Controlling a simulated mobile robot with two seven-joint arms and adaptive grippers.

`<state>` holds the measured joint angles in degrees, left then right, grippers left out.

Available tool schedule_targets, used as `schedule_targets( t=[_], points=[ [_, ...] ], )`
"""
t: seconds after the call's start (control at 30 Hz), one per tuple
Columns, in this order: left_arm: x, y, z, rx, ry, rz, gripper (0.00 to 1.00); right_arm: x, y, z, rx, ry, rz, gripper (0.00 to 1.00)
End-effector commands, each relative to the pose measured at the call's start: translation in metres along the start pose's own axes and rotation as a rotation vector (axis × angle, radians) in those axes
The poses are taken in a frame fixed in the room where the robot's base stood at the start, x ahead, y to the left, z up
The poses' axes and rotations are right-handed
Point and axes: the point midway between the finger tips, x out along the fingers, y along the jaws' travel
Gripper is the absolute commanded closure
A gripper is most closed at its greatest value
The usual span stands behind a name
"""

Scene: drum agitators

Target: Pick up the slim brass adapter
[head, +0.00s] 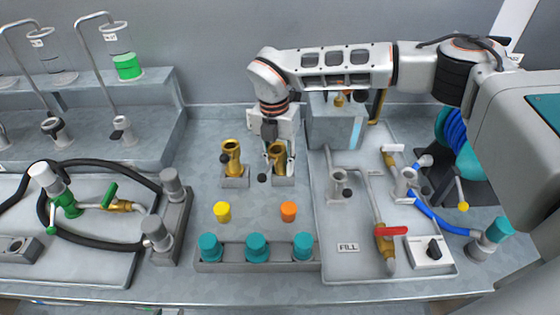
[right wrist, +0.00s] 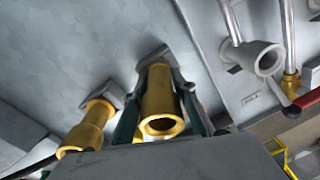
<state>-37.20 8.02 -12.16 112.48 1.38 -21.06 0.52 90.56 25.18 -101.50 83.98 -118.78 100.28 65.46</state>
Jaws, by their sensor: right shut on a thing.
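Two brass adapters stand upright in small grey holders on the bench. The right-hand brass adapter (head: 278,160) looks a little slimmer than the left-hand one (head: 232,158). My right gripper (head: 274,151) reaches down over the slimmer adapter and is shut on it. In the right wrist view, the slim brass adapter (right wrist: 159,102) sits between the fingers of my right gripper (right wrist: 160,115), its open end towards the camera. It still appears at its grey holder (head: 283,181). The other adapter (right wrist: 87,130) is free to the left. My left gripper is not in view.
Yellow (head: 222,211) and orange (head: 288,211) caps lie in front of the holders. A grey rack (head: 232,266) with teal-topped pieces is nearer the front. A piped panel (head: 350,225) with a red-handled valve stands right, black hoses (head: 110,164) left.

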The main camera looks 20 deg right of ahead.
Motion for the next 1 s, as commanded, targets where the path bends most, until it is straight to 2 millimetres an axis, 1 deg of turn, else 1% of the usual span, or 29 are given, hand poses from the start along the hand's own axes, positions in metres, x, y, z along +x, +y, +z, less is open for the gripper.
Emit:
schedule_targets(
  t=[0.17, 0.27, 0.43, 0.57, 0.8, 1.0],
  points=[
    [0.000, 0.000, 0.000, 0.000, 0.000, 0.000, 0.68, -0.003, 0.000, 0.000, 0.000, -0.001, 0.001, 1.00],
    [0.001, 0.000, 0.001, 0.000, 0.000, 0.000, 0.68, -0.009, 0.000, 0.000, 0.001, -0.001, 0.002, 1.00],
    [0.002, 0.000, 0.003, 0.000, -0.001, 0.000, 0.68, -0.031, -0.002, 0.001, 0.000, -0.002, 0.004, 1.00],
    [0.003, 0.001, 0.005, 0.000, -0.002, 0.001, 0.68, -0.060, -0.004, 0.001, 0.001, -0.003, 0.004, 1.00],
    [0.005, 0.002, 0.009, 0.000, -0.004, 0.001, 0.68, -0.125, -0.009, 0.001, 0.002, -0.005, 0.004, 1.00],
    [0.005, 0.002, 0.009, 0.000, -0.004, 0.001, 0.68, -0.168, -0.013, 0.001, 0.001, -0.003, 0.003, 1.00]
  ],
)
